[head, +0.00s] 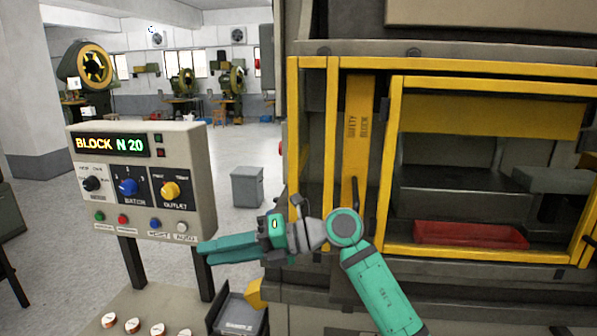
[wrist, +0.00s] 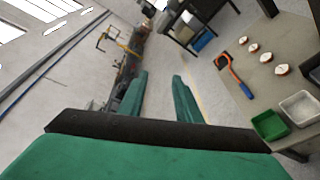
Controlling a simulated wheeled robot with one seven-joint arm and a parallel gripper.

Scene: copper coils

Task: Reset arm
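My gripper (head: 205,252) is teal and reaches to the left in the head view, in front of the lower right side of the control box (head: 200,165). In the wrist view my gripper (wrist: 160,76) shows its two green fingers apart with nothing between them. My arm is bent, with its round joint in front of the yellow-framed machine. From these views I cannot tell whether the fingers touch anything.
The machine's yellow frame (head: 395,160) surrounds an opening with a red tray (head: 470,235). A table (head: 75,325) with several copper pieces stands low at left. In the wrist view a green bin (wrist: 270,125) sits beside a white bin (wrist: 299,108). Open floor lies behind.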

